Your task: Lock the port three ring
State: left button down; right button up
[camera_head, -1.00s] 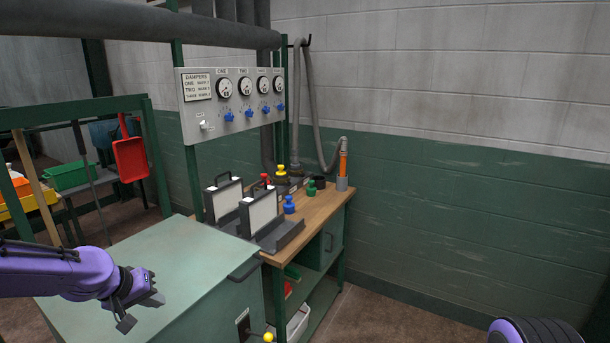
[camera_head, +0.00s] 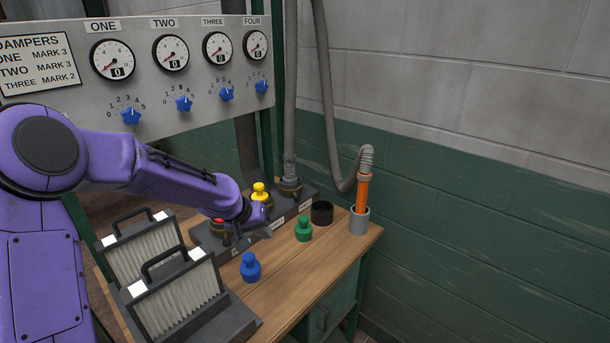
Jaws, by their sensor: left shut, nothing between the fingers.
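A dark port block (camera_head: 230,251) runs along the back of the wooden bench, with small labels on its front. Whether this ring is locked cannot be told. A yellow plug (camera_head: 260,191) stands in the port beside it; a red plug (camera_head: 218,220) shows partly behind my arm. My left gripper (camera_head: 266,230) is shut and empty, over the near side of the block, close to the red and yellow plugs. My right gripper is out of view.
On the bench (camera_head: 290,275) stand a blue plug (camera_head: 250,267), a green plug (camera_head: 303,229), a black ring (camera_head: 321,213) and a grey holder (camera_head: 359,221) with an orange hose nozzle (camera_head: 363,192). Two filter panels (camera_head: 180,297) stand at the near left. A gauge panel (camera_head: 200,105) hangs above.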

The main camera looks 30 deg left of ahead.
aim_at(296, 200)
jog(key=u, duration=0.15)
jog(key=i, duration=0.95)
jog(key=u, duration=0.15)
